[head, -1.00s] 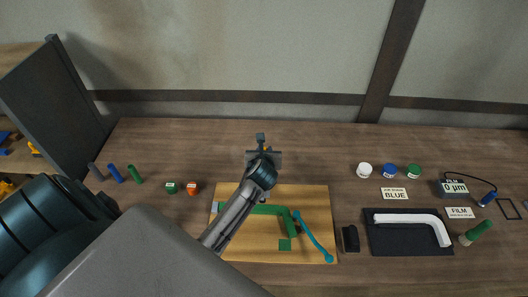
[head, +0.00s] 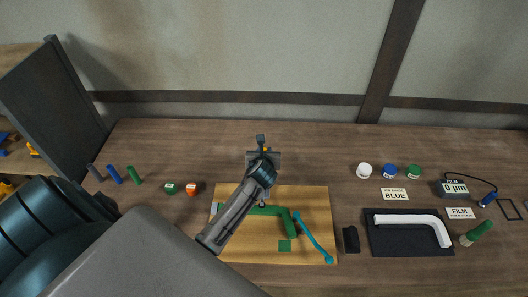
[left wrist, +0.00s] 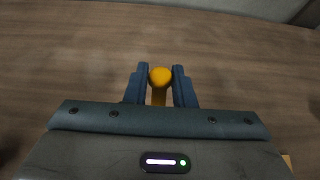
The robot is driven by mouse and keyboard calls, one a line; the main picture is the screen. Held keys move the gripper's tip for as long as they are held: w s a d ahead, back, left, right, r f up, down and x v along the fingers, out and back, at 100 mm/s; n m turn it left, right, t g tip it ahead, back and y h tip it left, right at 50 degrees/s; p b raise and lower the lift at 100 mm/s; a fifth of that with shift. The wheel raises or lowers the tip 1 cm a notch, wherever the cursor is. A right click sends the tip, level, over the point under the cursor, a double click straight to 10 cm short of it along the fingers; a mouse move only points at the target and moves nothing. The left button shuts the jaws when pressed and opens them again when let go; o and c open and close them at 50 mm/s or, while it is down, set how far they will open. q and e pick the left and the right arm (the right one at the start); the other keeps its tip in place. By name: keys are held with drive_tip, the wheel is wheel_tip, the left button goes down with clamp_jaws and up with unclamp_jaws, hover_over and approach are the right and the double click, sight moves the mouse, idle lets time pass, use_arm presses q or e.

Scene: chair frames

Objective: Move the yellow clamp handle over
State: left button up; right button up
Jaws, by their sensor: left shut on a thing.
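My left gripper (left wrist: 160,88) is shut on the yellow clamp handle (left wrist: 160,76), whose rounded yellow end shows between the two blue fingers in the left wrist view. In the head view my left gripper (head: 263,152) is above the back edge of the wooden board, and only a small bit of yellow shows there. The rest of the clamp is hidden by my gripper and arm. On the wooden board (head: 310,200) lie a green bent frame piece (head: 291,226) and a blue-green rod (head: 313,238). My right gripper is not in view.
White, blue and green jars (head: 389,171) stand at the back right. A black tray (head: 410,245) holds a white bent piece (head: 420,219). A dark block (head: 351,239) stands beside the board. The table behind the board looks clear.

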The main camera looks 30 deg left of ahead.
use_arm(q)
drive_tip(key=shift+w+a+f, duration=0.15)
drive_tip(key=shift+w+f, duration=0.15)
drive_tip(key=shift+f, duration=0.4)
drive_tip(key=shift+w+a+f+b, duration=0.1)
drive_tip(key=shift+f+b, duration=0.15)
drive_tip(key=shift+b, duration=0.05)
drive_tip(key=shift+w+a+f+b, duration=0.1)
drive_tip(key=shift+w+f+b, duration=0.1)
drive_tip(key=shift+f, duration=0.25)
drive_tip(key=shift+w+a+f+b, duration=0.1)
drive_tip(key=shift+f+b, duration=0.1)
drive_tip(key=shift+f, duration=0.2)
drive_tip(key=o, duration=0.8)
drive_tip(key=shift+o, duration=0.2)
